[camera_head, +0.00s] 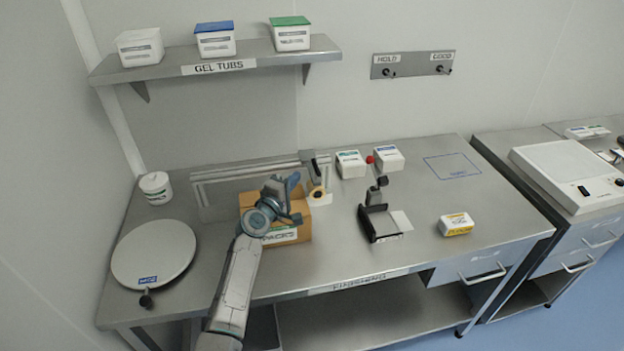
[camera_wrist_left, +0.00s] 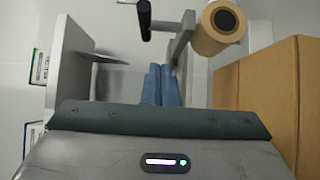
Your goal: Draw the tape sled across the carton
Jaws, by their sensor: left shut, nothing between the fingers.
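The brown carton (camera_head: 290,228) with a "PACKS" label sits on the steel bench, partly hidden by my left arm. The tape sled (camera_head: 323,167) stands upright just behind the carton's right side, with a tan tape roll (camera_head: 317,192) low on its front. My left gripper (camera_head: 292,182) is above the carton, left of the sled, shut and empty. In the left wrist view its blue fingers (camera_wrist_left: 161,72) are together. The tape roll (camera_wrist_left: 222,22) shows ahead and right of them, apart from the fingertips, and the carton (camera_wrist_left: 265,100) fills the right side. My right gripper does not show.
A metal frame (camera_head: 215,176) runs along the bench behind the carton. A round turntable (camera_head: 153,253) is at the left. A black dispenser (camera_head: 378,222), white tubs (camera_head: 350,163) and a yellow-white box (camera_head: 456,224) stand to the right. A shelf (camera_head: 270,60) hangs above.

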